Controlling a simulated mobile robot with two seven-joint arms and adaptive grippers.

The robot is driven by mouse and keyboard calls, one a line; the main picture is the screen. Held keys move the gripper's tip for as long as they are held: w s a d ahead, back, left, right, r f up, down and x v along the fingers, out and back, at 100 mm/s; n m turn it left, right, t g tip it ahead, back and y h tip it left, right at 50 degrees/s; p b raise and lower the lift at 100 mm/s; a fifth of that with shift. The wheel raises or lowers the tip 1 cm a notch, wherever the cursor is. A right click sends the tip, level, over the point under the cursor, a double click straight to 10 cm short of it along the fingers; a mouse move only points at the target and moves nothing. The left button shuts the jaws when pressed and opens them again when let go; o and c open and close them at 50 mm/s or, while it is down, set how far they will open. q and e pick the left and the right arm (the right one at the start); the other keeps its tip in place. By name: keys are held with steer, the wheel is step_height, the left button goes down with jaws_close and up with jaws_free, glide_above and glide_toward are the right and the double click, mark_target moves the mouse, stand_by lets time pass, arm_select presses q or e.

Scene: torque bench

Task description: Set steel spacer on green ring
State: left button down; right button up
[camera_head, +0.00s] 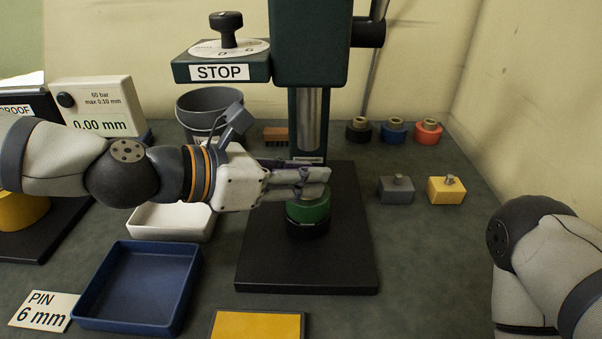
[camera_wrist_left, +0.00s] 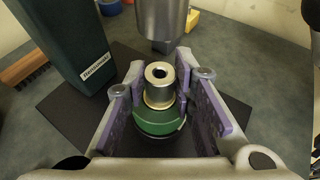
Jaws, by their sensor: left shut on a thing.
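The steel spacer (camera_wrist_left: 159,88) is a small metal cylinder with a hole in its top, upright between my left fingers in the left wrist view. The green ring (camera_head: 308,210) sits on a black round base on the dark press plate, and it shows below the spacer in the left wrist view (camera_wrist_left: 152,125). My left gripper (camera_head: 314,184) is shut on the spacer, directly over the green ring; its fingers hide the spacer in the head view. I cannot tell whether spacer and ring touch. My right gripper is out of view.
The press ram (camera_head: 309,118) hangs just behind and above my left gripper. Blue tray (camera_head: 137,327), white tray (camera_head: 170,236) and yellow pad (camera_head: 257,326) lie left and in front. Several knobbed parts, including a yellow block (camera_head: 446,193), stand at right. Bench between plate and right arm is clear.

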arm_select(q)
steer(key=shift+a+r, duration=0.1)
steer(key=shift+r, duration=0.05)
steer(key=c, duration=1.3)
jaws_free()
steer(key=shift+f, duration=0.2)
steer(key=shift+c, duration=0.2)
steer(key=shift+r, duration=0.25)
steer(key=p+v, duration=0.3)
steer(key=v, duration=0.9)
steer(key=shift+f, duration=0.2)
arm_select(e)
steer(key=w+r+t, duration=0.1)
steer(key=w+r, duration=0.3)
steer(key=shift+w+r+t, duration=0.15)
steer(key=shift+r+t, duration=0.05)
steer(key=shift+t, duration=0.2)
